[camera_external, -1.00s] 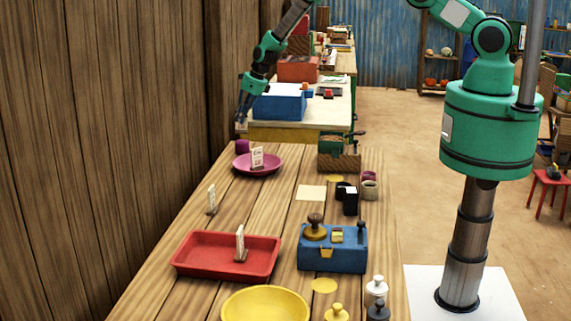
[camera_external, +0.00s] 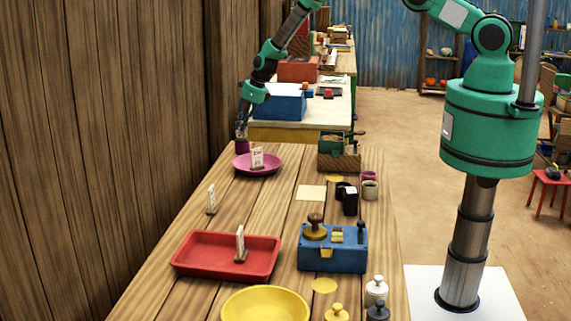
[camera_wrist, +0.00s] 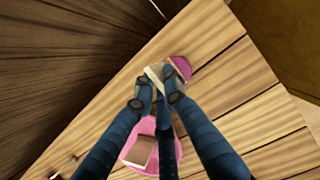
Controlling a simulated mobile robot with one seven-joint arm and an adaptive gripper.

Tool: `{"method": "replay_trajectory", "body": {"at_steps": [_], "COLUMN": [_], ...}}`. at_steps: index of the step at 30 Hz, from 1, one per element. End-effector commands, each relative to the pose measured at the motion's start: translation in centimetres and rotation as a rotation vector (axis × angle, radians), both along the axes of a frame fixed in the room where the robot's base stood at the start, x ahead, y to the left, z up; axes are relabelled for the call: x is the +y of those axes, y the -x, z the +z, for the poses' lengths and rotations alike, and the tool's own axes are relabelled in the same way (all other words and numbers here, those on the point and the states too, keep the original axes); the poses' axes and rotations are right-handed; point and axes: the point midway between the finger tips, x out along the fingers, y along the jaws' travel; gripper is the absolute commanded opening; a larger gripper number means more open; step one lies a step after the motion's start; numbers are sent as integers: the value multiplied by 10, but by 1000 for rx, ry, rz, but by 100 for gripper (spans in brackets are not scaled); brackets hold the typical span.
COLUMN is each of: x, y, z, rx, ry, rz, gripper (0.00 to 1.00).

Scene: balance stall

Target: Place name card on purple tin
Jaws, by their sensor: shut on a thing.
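The purple tin (camera_external: 242,147) stands at the far left end of the wooden table, just behind the pink plate. My gripper (camera_external: 241,129) is directly over it, pointing down. In the wrist view my gripper (camera_wrist: 157,90) is shut on a small pale name card (camera_wrist: 154,72), which the fingers partly cover. The purple tin shows right beside the card in the wrist view (camera_wrist: 181,66). I cannot tell whether the card touches the tin's top.
The pink plate (camera_external: 240,170) with another standing card (camera_external: 257,158) is close in front of the tin. A wooden wall (camera_external: 150,120) runs along the left. A card (camera_external: 211,199), red tray (camera_external: 190,264) and blue box (camera_external: 345,258) stand nearer.

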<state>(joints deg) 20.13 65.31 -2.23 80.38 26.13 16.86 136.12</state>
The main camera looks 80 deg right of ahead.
Motion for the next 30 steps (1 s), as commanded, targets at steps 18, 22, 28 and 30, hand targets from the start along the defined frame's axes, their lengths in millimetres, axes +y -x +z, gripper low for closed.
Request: {"method": "replay_trajectory", "body": {"at_steps": [18,22,28,30], "x": [0,0,0,0], "y": [0,0,2,3], "z": [-3,-1,6,11], "rx": [0,0,0,-1], "ry": [0,0,0,1], "rz": [0,0,0,0], "gripper": [30,30,30,30]}}
